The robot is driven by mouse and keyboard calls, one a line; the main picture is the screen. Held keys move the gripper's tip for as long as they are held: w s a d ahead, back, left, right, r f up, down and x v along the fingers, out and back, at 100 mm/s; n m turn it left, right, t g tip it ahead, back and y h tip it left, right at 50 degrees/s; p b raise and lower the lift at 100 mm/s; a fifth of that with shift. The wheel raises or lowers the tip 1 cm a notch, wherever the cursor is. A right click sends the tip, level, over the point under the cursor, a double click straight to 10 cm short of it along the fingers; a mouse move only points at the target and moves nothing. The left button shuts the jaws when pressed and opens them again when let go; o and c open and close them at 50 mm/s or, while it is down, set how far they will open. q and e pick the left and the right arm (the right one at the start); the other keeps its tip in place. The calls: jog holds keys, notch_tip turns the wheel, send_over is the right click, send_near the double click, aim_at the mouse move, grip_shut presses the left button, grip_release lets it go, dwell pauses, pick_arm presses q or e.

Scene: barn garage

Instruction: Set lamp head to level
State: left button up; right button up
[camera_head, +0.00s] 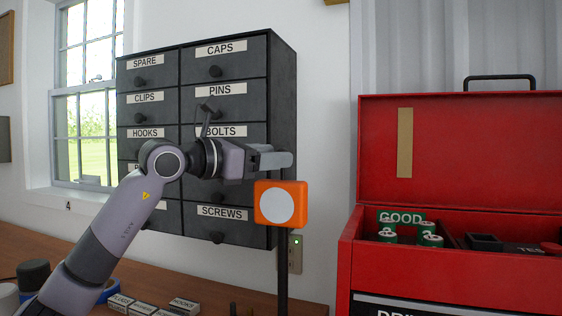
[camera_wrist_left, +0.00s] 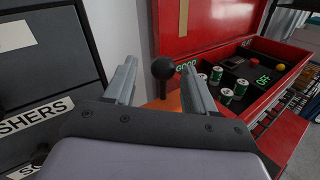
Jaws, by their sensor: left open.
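The lamp head (camera_head: 281,203) is an orange rounded box with a pale round face turned toward the head camera. It sits on a dark upright post (camera_head: 283,278); its exact tilt is hard to tell. My left gripper (camera_head: 284,160) is just above the lamp head, reaching in from the left. In the left wrist view, its two grey fingers (camera_wrist_left: 160,72) are spread apart. A dark round knob (camera_wrist_left: 162,68) shows between them, and a bit of orange (camera_wrist_left: 163,103) shows below it. I cannot tell whether the fingers touch anything. My right gripper is not in view.
A dark cabinet of labelled drawers (camera_head: 217,50) hangs close behind my left arm. A red toolbox (camera_head: 455,140) with its lid up stands at the right, holding green batteries (camera_head: 428,240). A wooden bench (camera_head: 200,266) with small boxes (camera_head: 184,306) lies below.

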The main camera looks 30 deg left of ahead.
pick_arm(q)
jog(key=shift+b+v, duration=0.5)
jog(key=shift+v, duration=1.5)
